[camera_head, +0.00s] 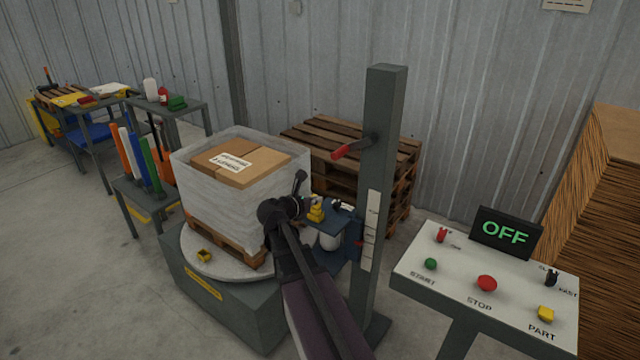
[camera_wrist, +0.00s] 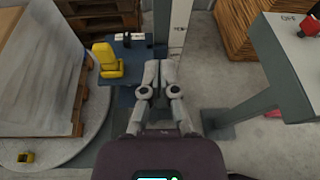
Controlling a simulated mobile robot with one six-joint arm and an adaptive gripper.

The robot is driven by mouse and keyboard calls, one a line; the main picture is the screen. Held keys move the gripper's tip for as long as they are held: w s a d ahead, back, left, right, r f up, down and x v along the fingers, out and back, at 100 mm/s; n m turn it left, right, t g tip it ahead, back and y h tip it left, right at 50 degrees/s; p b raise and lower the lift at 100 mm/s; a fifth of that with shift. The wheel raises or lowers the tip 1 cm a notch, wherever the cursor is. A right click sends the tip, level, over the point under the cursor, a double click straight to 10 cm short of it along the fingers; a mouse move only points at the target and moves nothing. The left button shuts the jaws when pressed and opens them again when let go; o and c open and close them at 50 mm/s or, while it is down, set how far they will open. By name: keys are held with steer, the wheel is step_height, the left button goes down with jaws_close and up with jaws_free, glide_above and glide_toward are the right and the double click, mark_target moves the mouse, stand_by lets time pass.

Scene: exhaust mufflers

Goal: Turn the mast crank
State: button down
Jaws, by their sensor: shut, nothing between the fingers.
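The mast crank (camera_head: 352,149) is a dark arm with a red grip, sticking out to the left from the upper part of the grey mast (camera_head: 382,180). My gripper (camera_head: 297,206) is below and to the left of the crank in the head view, apart from it and in front of the wrapped load. In the wrist view my gripper (camera_wrist: 159,66) has its fingertips together and empty, just in front of the lower mast (camera_wrist: 172,35). I cannot make out the crank in the wrist view. My arm hides part of the turntable and carriage.
A blue carriage (camera_wrist: 122,85) with a yellow part (camera_wrist: 106,60) sits at the mast. A wrapped box load (camera_head: 215,205) stands on the turntable (camera_head: 205,262). A control panel (camera_head: 480,285) with an OFF display (camera_head: 504,233) is at right; stacked pallets (camera_head: 395,150) stand behind.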

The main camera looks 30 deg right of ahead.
steer(key=s+a+f+m+g+y, duration=0.1)
steer(key=s+a+f+m+y, duration=0.3)
steer(key=a+m, duration=0.3)
steer(key=s+a+f+m+g+y, duration=0.2)
steer(key=s+a+f+m+y, duration=0.2)
steer(key=a+m, duration=0.4)
steer(key=s+a+f+m+g+y, duration=0.1)
steer(key=s+a+f+m+y, duration=0.4)
steer(key=a, duration=0.7)
steer(key=shift+s+a+m+y, duration=0.35)
steer(key=shift+s+m, duration=0.5)
steer(key=shift+m, duration=0.35)
